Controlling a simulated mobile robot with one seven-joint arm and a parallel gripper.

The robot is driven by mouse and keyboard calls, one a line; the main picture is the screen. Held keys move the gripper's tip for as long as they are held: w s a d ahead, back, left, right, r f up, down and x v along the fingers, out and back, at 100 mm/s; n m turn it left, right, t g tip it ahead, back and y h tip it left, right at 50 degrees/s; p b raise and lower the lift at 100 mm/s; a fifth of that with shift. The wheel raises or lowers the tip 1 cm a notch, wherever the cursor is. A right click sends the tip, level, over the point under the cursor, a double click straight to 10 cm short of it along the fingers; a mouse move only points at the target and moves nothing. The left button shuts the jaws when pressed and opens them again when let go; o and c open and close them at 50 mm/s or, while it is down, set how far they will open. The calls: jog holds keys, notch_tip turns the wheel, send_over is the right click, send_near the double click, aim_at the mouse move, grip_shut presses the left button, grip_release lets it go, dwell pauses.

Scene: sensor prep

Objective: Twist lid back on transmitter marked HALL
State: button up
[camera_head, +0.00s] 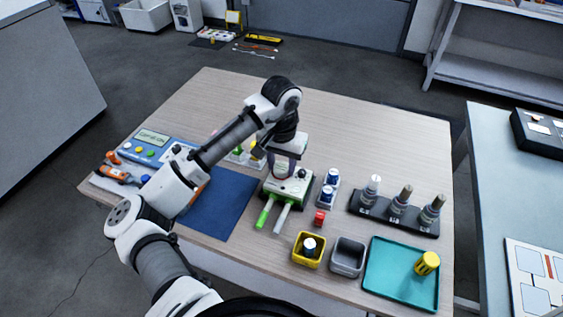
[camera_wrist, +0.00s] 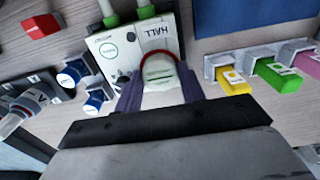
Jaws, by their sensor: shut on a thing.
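The transmitter marked HALL (camera_head: 287,190) is a white and green housing with two handle-like rods at its front, standing near the middle of the table. In the wrist view its top face (camera_wrist: 108,50) shows the HALL label upside down. My gripper (camera_head: 288,158) is above the housing, pointing down. In the wrist view my gripper's purple fingers (camera_wrist: 158,92) are shut on a pale lid (camera_wrist: 158,72) with a red rim line at its far edge. The lid overlaps the housing in this view. I cannot tell whether it touches it or is seated.
Two blue-capped parts (camera_head: 330,187) and a red block (camera_head: 319,217) stand close right. A yellow bin (camera_head: 298,262), grey bin (camera_head: 347,259) and teal tray (camera_head: 390,290) line the front. A black rack (camera_head: 372,211) holds three sensors. A blue mat (camera_head: 228,197) lies left.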

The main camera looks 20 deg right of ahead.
dwell(0.4)
jog(key=o, duration=1)
jog(key=shift+o, duration=0.2)
jog(key=shift+r+p, duration=0.6)
jog(key=shift+p, duration=0.2)
notch_tip(320, 180, up, 6)
jog(key=p, duration=0.6)
